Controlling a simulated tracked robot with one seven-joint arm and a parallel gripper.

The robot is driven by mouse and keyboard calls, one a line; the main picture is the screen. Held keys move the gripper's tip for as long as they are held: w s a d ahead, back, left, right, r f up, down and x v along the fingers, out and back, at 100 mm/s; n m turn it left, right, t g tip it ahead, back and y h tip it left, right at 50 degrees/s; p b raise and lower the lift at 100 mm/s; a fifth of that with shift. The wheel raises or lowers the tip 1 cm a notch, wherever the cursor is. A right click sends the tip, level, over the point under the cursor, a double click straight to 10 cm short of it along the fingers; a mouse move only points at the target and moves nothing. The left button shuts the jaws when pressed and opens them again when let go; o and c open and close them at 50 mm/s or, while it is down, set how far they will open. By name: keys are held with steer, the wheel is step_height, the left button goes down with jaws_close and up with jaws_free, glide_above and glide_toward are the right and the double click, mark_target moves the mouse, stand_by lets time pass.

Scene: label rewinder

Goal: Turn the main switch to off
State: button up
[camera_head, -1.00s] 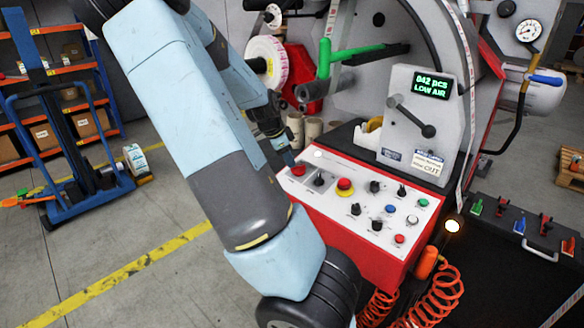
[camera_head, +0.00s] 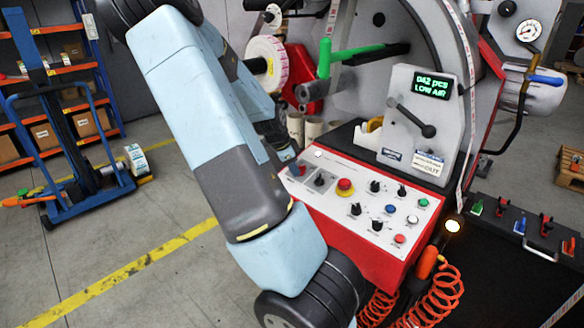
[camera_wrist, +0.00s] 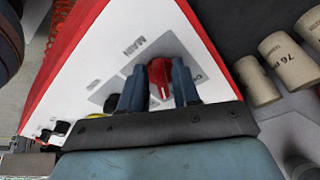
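The main switch is a red knob (camera_wrist: 160,77) with a white mark, on a grey plate by the word MAIN, in the wrist view. My gripper (camera_wrist: 161,80) has one blue finger on each side of it, standing apart with the knob between them. The gaps are narrow, and I cannot tell whether either finger touches. In the head view the red knob (camera_head: 297,170) sits at the far left corner of the white-topped control panel (camera_head: 335,205). My arm hides much of the gripper there.
A red and yellow emergency button (camera_head: 345,187), black knobs and coloured buttons crowd the panel. Cardboard cores (camera_wrist: 290,65) stand beside the panel. A display (camera_head: 432,84) reads 042 pcs, LOW AIR. A black lever (camera_head: 417,121) is below it.

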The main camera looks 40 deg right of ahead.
jaws_close()
steer(key=shift+a, duration=0.25)
steer(key=shift+d, duration=0.15)
steer(key=shift+n, duration=0.3)
steer(key=n, duration=0.2)
steer(key=s+n+t, duration=0.1)
steer(key=n, duration=0.2)
steer(key=shift+n, duration=0.3)
steer(key=n, duration=0.5)
steer(key=shift+s+d+n+t, duration=0.2)
steer(key=shift+s+n+t, duration=0.15)
steer(key=shift+n+t, duration=0.05)
